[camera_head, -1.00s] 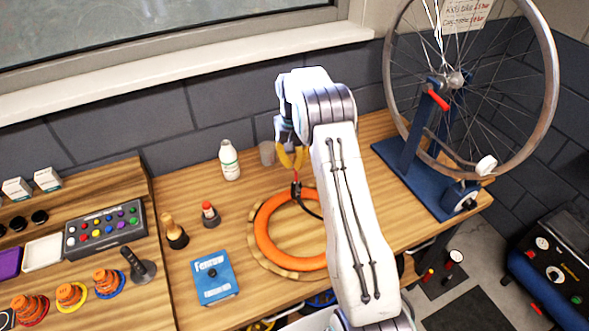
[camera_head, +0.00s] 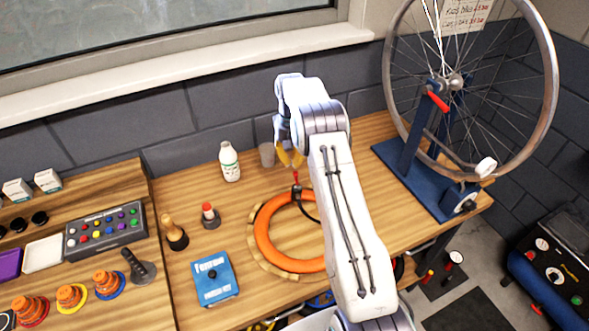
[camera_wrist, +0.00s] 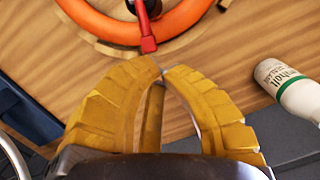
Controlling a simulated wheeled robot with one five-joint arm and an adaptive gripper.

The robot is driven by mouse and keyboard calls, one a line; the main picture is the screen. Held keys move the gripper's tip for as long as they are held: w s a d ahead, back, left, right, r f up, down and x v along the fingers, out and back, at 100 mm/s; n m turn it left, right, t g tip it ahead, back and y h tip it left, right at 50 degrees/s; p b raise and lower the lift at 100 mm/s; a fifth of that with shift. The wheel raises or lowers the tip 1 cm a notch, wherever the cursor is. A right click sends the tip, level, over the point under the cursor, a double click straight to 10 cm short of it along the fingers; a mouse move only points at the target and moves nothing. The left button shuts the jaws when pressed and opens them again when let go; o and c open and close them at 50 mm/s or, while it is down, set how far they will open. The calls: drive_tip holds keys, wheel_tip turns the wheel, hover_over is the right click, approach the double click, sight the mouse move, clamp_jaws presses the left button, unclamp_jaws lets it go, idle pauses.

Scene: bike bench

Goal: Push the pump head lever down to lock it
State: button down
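The pump head (camera_head: 297,192) is a small dark piece standing at the inner tyre on the bench, with a dark hose running from it. Its red lever (camera_head: 295,177) sticks up in the head view; in the wrist view the red lever (camera_wrist: 148,44) points towards my fingertips. The orange inner tyre (camera_head: 262,238) lies on a round wooden ring. My gripper (camera_head: 290,160) has yellow fingers and is just above and behind the lever, apparently apart from it. In the wrist view my fingertips (camera_wrist: 162,72) meet with nothing between them.
A white bottle (camera_head: 229,162) and a grey cup (camera_head: 267,154) stand left of my gripper. A blue box (camera_head: 214,278) lies at the front left. A wheel stand (camera_head: 412,180) is at the right. Bare bench lies between the bottle and the tyre.

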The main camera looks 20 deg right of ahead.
idle(0.3)
wheel_tip(320, 180, up, 8)
drive_tip(key=shift+w+f, duration=0.25)
drive_tip(key=shift+w, duration=0.15)
drive_tip(key=shift+d, duration=0.1)
idle(0.6)
